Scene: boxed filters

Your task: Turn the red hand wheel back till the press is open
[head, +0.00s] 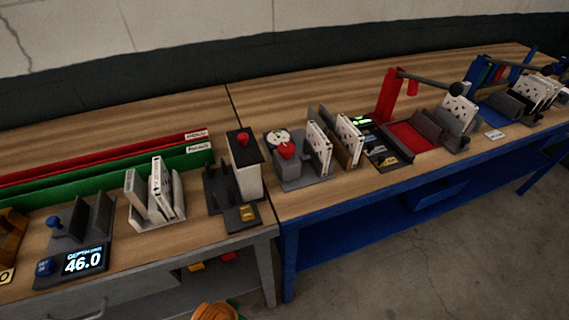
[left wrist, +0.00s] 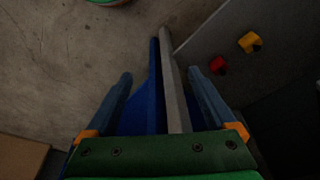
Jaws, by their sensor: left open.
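A red hand wheel (head: 287,149) sits on the near side of a grey press block (head: 290,172), by a round white dial (head: 278,137), on the right-hand bench in the head view. A white perforated filter (head: 318,148) stands upright just right of the block, and another filter (head: 349,140) stands farther right. How far the press is closed is too small to tell. My left gripper (left wrist: 160,82) is open and empty in the left wrist view, with bench legs and floor beyond its fingers. No gripper is near the wheel. My right gripper is in neither view.
A dark-topped stand with a red knob (head: 243,138) is left of the press. A filter rack (head: 178,212) and a depth display reading 46.0 (head: 83,262) are farther left. A red lever press (head: 388,95) is to the right. Bench wood behind the press is clear.

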